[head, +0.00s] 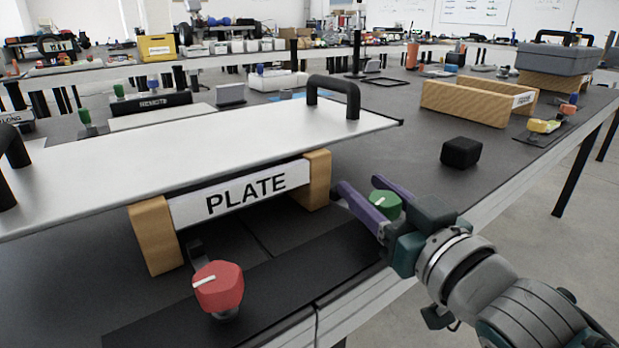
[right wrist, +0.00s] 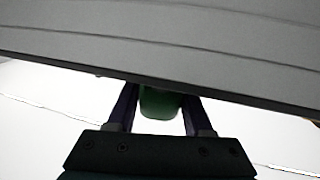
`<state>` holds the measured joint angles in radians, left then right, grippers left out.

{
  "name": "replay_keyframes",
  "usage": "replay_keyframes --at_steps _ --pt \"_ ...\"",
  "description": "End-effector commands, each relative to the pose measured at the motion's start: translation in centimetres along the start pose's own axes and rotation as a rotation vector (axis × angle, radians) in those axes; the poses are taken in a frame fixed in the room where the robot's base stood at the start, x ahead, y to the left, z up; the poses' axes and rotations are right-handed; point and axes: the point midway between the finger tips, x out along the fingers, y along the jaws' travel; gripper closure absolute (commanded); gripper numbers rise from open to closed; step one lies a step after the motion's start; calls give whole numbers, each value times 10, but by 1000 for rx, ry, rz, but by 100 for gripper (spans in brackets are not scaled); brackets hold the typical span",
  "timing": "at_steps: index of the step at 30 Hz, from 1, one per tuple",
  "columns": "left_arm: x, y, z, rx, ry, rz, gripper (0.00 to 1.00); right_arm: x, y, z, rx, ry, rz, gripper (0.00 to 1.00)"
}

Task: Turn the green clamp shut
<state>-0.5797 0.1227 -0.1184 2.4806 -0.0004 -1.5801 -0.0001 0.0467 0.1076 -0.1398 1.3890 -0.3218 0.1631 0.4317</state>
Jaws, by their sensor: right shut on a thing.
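The green clamp (head: 387,205) is a rounded green knob with a pale line on top, at the front edge of the table, right of the plate stand. My right gripper (head: 372,200) has its purple fingers on either side of it and is shut on it. In the right wrist view the green clamp (right wrist: 160,103) shows between the two dark fingers, under a grey edge. The clamp's lower part is hidden by the gripper. My left gripper is not in view.
A red knob (head: 218,287) stands on the black strip at the front. A large plate (head: 200,145) with black handles rests on wooden blocks behind a PLATE label (head: 245,193). A black cube (head: 461,152) and a wooden holder (head: 464,102) lie farther right. Bare table lies between.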

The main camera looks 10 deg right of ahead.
Motion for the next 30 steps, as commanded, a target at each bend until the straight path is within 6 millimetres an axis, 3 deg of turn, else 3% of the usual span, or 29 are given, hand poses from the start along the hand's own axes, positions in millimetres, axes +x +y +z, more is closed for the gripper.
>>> replay_keyframes --at_steps 12,27,28,30 --pt "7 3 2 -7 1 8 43 0 4 0 3 1 187 100" --pt "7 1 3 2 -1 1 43 0 5 -1 -2 3 207 100" --pt "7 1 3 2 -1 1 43 0 5 -1 -2 3 207 47" --pt "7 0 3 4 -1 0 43 0 5 -1 -2 3 207 39"
